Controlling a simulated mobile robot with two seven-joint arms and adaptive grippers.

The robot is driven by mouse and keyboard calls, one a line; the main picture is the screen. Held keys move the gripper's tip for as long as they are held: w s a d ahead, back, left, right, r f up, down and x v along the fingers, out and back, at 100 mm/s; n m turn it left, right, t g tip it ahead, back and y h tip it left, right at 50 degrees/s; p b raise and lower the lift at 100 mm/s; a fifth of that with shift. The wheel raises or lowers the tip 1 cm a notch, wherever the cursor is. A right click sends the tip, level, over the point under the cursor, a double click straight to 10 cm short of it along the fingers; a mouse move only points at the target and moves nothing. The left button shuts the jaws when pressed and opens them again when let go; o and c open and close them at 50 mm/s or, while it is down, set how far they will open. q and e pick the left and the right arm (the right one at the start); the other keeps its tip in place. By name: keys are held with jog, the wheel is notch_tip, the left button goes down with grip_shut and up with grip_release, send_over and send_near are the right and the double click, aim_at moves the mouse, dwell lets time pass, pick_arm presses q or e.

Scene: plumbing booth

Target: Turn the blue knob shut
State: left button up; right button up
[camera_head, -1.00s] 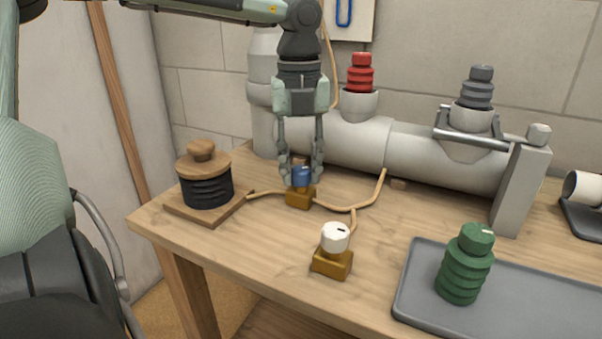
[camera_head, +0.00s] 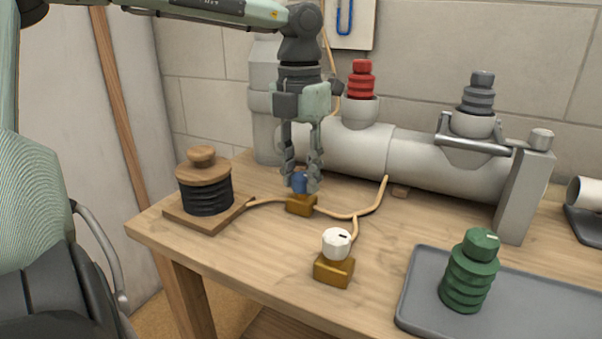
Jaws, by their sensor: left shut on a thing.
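The blue knob (camera_head: 299,182) sits on a small brass base (camera_head: 301,204) on the wooden bench, left of the middle. My left gripper (camera_head: 301,180) points straight down over it, with its fingers closed around the knob. The fingers hide part of the knob's sides, and I cannot see a mark on it to tell how far it is turned. My right gripper is not in view.
A white knob (camera_head: 336,242) on a brass base stands in front. A black spool with a wooden lid (camera_head: 204,184) is to the left. A grey pipe (camera_head: 350,150) runs behind, with red (camera_head: 361,79) and grey (camera_head: 478,92) ribbed plugs. A green plug (camera_head: 470,271) stands on a grey tray (camera_head: 420,262).

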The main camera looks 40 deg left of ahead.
aim_at(300, 175)
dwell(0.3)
pick_arm(q)
jog(key=o, duration=1.2)
jog(key=shift+c, duration=0.2)
notch_tip(300, 175, up, 12)
